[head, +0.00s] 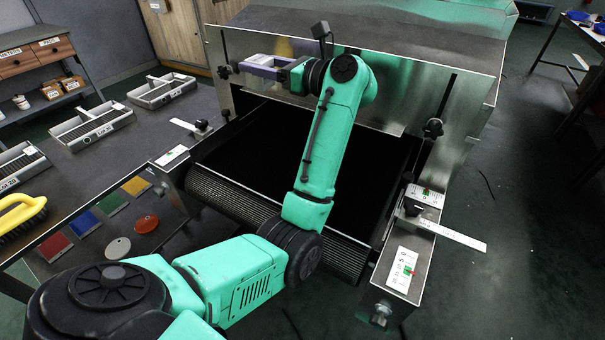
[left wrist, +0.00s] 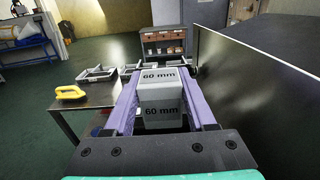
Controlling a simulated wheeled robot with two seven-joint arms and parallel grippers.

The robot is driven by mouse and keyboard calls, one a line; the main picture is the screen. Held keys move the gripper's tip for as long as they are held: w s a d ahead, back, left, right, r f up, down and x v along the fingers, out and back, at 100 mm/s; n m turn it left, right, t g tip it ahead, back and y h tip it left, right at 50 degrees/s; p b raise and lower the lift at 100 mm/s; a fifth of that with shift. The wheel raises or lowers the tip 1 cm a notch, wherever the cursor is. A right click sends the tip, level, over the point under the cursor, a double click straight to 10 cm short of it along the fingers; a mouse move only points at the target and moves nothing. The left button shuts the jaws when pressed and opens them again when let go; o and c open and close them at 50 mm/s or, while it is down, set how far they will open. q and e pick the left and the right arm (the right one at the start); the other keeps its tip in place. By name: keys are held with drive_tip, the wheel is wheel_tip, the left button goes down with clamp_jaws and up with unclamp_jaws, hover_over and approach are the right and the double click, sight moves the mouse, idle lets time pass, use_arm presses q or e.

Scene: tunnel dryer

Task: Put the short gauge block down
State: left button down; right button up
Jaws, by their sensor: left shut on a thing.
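My left gripper (head: 262,67) has purple fingers and is shut on a pale grey gauge block (head: 275,61). The block also shows in the left wrist view (left wrist: 160,97), between both fingers, with "60 mm" printed on two faces. In the head view, the gripper holds it up at the front of the dryer's metal hood, above the left part of the dark belt. The block touches no surface that I can see. My right gripper is not in view.
The dryer's metal hood (head: 400,55) stands right behind the gripper. The dark belt (head: 260,150) is empty. A side table at left holds several grey trays (head: 92,125), coloured plates, a yellow brush (head: 20,212) and bare grey room. Rulers and labelled plates sit on both dryer rails.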

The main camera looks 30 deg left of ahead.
use_arm(q)
drive_tip(key=shift+w+f, duration=0.25)
drive_tip(key=shift+f, duration=0.35)
drive_tip(key=shift+w+f, duration=0.25)
drive_tip(key=shift+f, duration=0.35)
drive_tip(key=f, duration=1.8)
drive_tip(key=shift+s+f, duration=0.2)
drive_tip(key=shift+f, duration=0.15)
drive_tip(key=c, duration=0.6)
unclamp_jaws()
drive_tip(key=shift+f, duration=0.1)
drive_tip(key=o, duration=0.4)
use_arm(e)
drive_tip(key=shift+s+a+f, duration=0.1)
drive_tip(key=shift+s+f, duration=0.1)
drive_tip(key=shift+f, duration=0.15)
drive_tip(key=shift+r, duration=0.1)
use_arm(q)
drive_tip(key=d+b, duration=0.1)
drive_tip(key=d, duration=0.5)
drive_tip(key=shift+w+d, duration=0.1)
drive_tip(key=shift+d, duration=0.65)
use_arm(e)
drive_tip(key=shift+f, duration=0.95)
